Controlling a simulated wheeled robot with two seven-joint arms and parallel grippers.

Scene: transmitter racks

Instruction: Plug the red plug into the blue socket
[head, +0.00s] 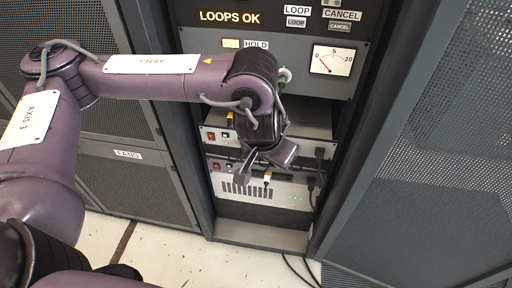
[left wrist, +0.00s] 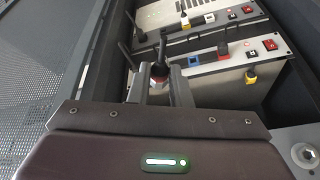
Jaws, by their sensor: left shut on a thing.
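The red plug (left wrist: 158,71) shows in the left wrist view between the fingers of my left gripper (left wrist: 158,88), which is shut on it. A black stem stands out beyond the plug. A small blue square, which looks like the blue socket (left wrist: 193,61), is on the lower unit's pale panel, just right of the plug and apart from it in the picture. In the head view my left gripper (head: 264,164) is in front of the rack's lower units. I cannot make out the plug or the blue socket there. My right gripper is not in view.
Another unit (left wrist: 200,18) lies above. In the head view, black cables (head: 312,185) hang at the rack's right side. A perforated door (head: 420,180) stands to the right.

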